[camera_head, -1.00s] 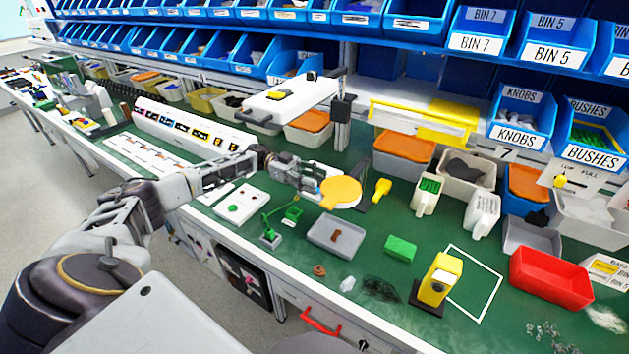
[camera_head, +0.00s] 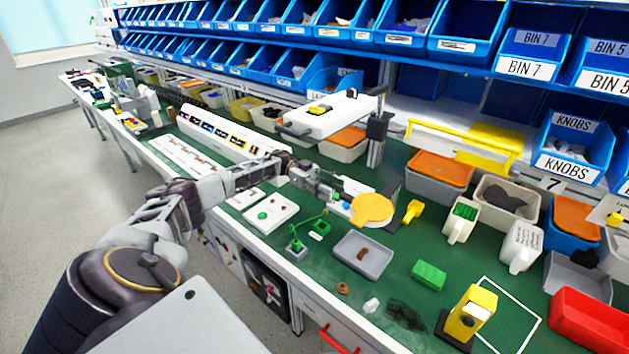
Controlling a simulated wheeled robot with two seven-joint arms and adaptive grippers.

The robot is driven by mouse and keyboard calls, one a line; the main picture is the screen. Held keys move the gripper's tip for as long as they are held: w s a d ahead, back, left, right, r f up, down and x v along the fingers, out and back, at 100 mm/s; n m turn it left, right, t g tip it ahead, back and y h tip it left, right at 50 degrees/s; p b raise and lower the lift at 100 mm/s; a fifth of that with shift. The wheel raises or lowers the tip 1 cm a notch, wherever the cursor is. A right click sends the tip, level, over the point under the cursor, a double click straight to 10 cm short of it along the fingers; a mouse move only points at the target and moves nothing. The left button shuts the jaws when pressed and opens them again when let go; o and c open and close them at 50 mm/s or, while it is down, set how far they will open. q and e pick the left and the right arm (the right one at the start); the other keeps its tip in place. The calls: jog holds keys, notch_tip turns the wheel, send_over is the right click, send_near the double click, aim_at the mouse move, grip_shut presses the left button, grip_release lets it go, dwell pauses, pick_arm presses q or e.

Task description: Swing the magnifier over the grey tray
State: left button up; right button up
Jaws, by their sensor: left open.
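A round yellow-orange disc (camera_head: 371,210) with a short tab at its lower left looks like the magnifier's head. It sits above the green bench top, behind the grey tray (camera_head: 375,264); in the picture it is above the tray, not over it. How it is mounted is not clear. The tray is shallow and holds a small brown piece (camera_head: 362,254). My left gripper (camera_head: 337,203) reaches in from the left and is open, just left of the disc. Its fingertips are small, and I cannot tell whether they touch the disc. My right gripper is not in view.
A green stand with a thin arm (camera_head: 297,248) is left of the tray. A white box with a button (camera_head: 271,214) is beyond it. A yellow piece (camera_head: 412,211), green block (camera_head: 429,274) and yellow device (camera_head: 471,312) are to the right. Bins line the back.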

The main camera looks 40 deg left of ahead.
pick_arm(q)
jog(key=a, duration=0.6)
jog(key=shift+a, duration=0.3)
dwell(0.9)
